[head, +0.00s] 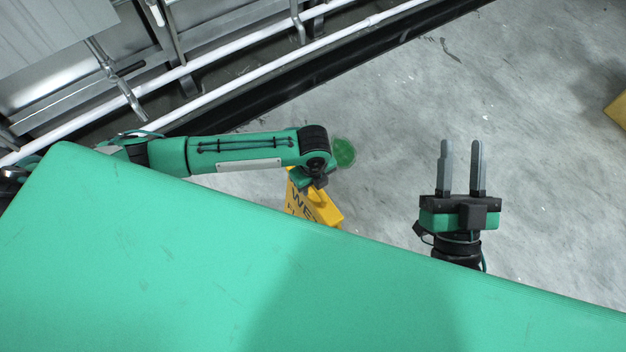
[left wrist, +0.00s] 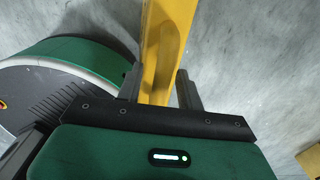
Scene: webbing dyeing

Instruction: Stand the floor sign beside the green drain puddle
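The yellow floor sign (head: 318,207) with dark "WE" lettering shows beyond the green surface's edge, partly hidden by it and my left gripper. In the left wrist view the sign (left wrist: 165,45) runs between the fingers. My left gripper (head: 313,183) is shut on its upper edge; both fingers (left wrist: 160,88) lie against it. I cannot tell whether the sign's feet touch the floor. The green drain puddle (head: 344,152) is a small round patch on the floor, just past the gripper and partly covered by my arm. My right gripper (head: 462,150) is open and empty, over bare floor.
Pale pipes (head: 225,62) and metal machinery line the upper left, with a dark strip along the floor there. A yellow object (head: 617,109) stands at the right edge. The grey concrete floor (head: 400,110) between the puddle and that object is clear.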

